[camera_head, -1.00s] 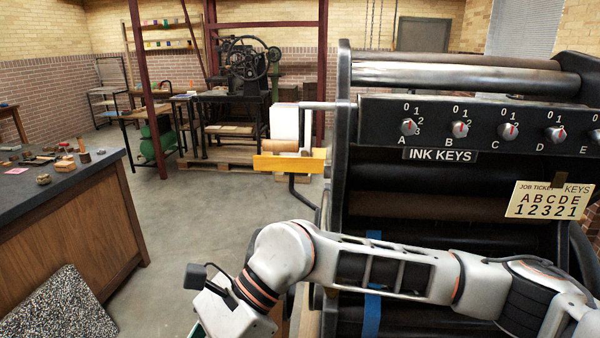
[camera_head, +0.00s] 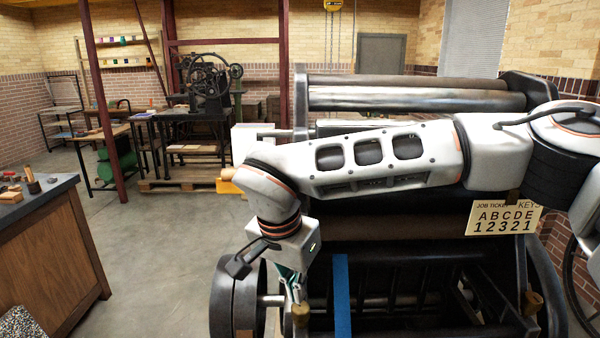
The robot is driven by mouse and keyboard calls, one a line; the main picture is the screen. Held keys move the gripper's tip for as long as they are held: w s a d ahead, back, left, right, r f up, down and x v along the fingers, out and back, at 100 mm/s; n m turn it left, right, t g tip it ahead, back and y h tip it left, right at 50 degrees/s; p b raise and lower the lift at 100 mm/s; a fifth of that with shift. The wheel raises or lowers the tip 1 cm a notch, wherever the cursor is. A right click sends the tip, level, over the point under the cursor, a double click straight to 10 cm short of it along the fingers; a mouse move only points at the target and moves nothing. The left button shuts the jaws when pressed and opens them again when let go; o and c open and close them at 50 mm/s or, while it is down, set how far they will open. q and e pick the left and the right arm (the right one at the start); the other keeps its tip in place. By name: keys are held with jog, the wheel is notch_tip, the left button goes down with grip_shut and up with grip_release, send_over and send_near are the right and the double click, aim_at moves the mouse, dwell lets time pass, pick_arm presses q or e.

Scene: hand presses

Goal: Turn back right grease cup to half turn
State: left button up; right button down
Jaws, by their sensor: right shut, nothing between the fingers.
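A brass grease cup (camera_head: 301,315) shows low in the picture, at the left side of the press frame. Another brass cup (camera_head: 533,302) shows at the press's right side. I cannot tell from this view which is the back right one. My right gripper (camera_head: 298,294) points down just above the left cup, its fingers small and dark; it is shut and empty. Whether it touches the cup is unclear. No turn marks on the cups are readable. My left gripper is not in view.
The press (camera_head: 420,225) fills the right, with rollers, a blue strip (camera_head: 342,300) and a job ticket (camera_head: 505,216) reading ABCDE 12321. My right arm crosses its front and hides the ink keys. A bench (camera_head: 45,245) stands left, with clear floor between.

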aim_at(296, 313)
jog(key=b+x, duration=0.2)
jog(key=x, duration=0.1)
jog(key=s+b+x, duration=0.1)
jog(key=b, duration=0.1)
jog(key=shift+w+a+f, duration=0.15)
jog(key=shift+a+f, duration=0.05)
jog(key=shift+f, duration=0.25)
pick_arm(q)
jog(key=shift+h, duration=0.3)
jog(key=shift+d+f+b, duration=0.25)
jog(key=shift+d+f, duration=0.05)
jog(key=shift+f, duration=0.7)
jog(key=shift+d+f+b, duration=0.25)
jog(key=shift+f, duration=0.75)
pick_arm(e)
jog(key=shift+s+x, duration=0.2)
jog(key=shift+x, duration=0.85)
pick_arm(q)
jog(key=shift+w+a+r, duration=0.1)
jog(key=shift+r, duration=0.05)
pick_arm(e)
jog(key=shift+w+a, duration=0.1)
jog(key=shift+w, duration=0.05)
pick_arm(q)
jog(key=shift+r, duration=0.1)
